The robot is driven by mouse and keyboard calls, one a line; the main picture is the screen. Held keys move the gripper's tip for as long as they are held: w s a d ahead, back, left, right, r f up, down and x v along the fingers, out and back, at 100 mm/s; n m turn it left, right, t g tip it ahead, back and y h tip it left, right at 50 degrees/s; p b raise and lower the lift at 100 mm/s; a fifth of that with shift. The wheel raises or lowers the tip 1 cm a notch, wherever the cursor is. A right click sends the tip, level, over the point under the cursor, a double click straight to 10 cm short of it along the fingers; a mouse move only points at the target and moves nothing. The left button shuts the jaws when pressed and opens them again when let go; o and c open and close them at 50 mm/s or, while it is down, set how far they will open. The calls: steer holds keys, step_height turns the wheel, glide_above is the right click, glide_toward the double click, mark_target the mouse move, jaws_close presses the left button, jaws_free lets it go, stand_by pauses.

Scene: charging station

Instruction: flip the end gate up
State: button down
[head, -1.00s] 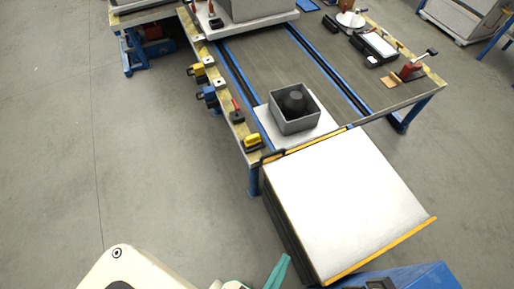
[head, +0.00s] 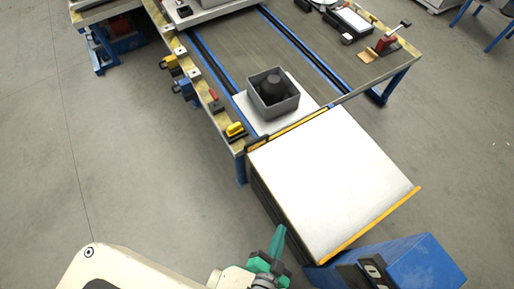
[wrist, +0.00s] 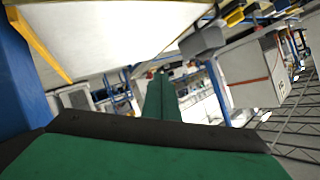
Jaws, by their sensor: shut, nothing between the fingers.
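A white-topped platform (head: 330,180) stands at the near end of the workbench. A yellow-edged strip (head: 370,228) runs along its near right end, low and about level with the top; I take this for the end gate. Another yellow strip (head: 290,130) lies where the platform meets the bench. My green gripper (head: 279,236) is shut and empty, pointing up beside the platform's near left corner, apart from the strip. In the wrist view the shut fingers (wrist: 160,85) point away, with the white top (wrist: 120,30) and yellow edge (wrist: 42,45) above left.
A blue box-shaped unit (head: 405,265) stands close to the right of my gripper. A grey bin (head: 272,105) with a dark object sits on the bench. Clamps (head: 235,130) line the bench's left edge. The floor at left is clear.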

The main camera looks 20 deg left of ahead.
mark_target(257, 151)
steer(key=w+f+m+g+y, duration=0.1)
steer(key=w+f+m+g, duration=0.1)
steer(key=w+f+m, duration=0.65)
steer(key=w+a+f+m+g+y, duration=0.1)
steer(key=w+a+f+m, duration=0.1)
steer(key=w, duration=0.2)
steer(key=w+a+f+m+g+y, duration=0.1)
steer(key=w+a+f+m+y, duration=0.1)
steer(key=w, duration=0.3)
steer(key=w+a+f+m+y, duration=0.1)
steer(key=w+a+f+m, duration=0.2)
steer(key=w+a+f, duration=0.1)
steer(key=shift+w+f+g+y, duration=0.2)
steer(key=shift+w+g+y, duration=0.1)
steer(key=shift+w+g, duration=0.15)
steer(key=w+a+r+m+y, duration=0.1)
steer(key=w+a, duration=0.1)
steer(key=w+a+r+m+g+y, duration=0.1)
steer(key=w+a+m, duration=0.1)
steer(key=w, duration=0.1)
steer(key=w+a+r+m+y, duration=0.1)
steer(key=w+a, duration=0.1)
steer(key=w, duration=0.1)
steer(key=shift+a+r, duration=0.25)
steer(key=shift+y, duration=0.3)
steer(key=x, duration=1)
steer(key=shift+s+f, duration=0.1)
